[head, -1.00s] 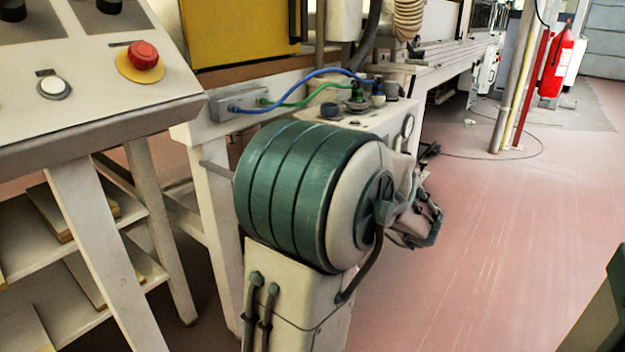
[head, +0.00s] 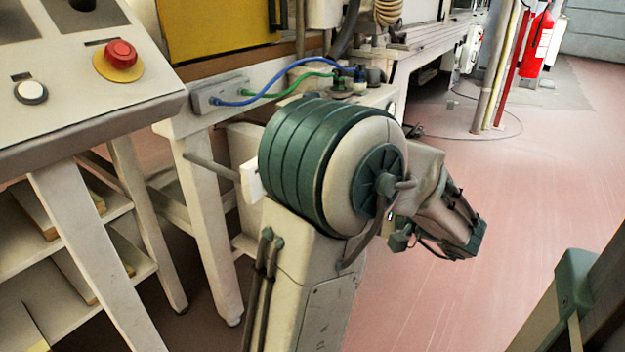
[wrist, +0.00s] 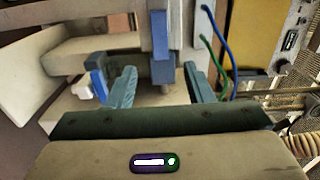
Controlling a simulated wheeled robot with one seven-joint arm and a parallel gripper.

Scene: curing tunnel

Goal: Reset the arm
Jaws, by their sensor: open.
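My gripper (wrist: 158,88) is open in the wrist view, with two blue fingers standing apart. No held object shows between them. A blue-grey upright piece (wrist: 161,45) appears beyond the gap; its distance is unclear. In the head view my arm (head: 335,170) rises from the bottom centre, with a green ribbed joint. Its far part (head: 448,215) points to the right and down over the red floor. The fingers cannot be made out in the head view.
A control panel (head: 70,110) with a red button (head: 120,54) stands at left above shelves (head: 60,230). A machine frame with blue and green hoses (head: 290,90) lies behind my arm. A fire extinguisher (head: 537,40) is far right. The red floor (head: 540,170) at right is largely clear.

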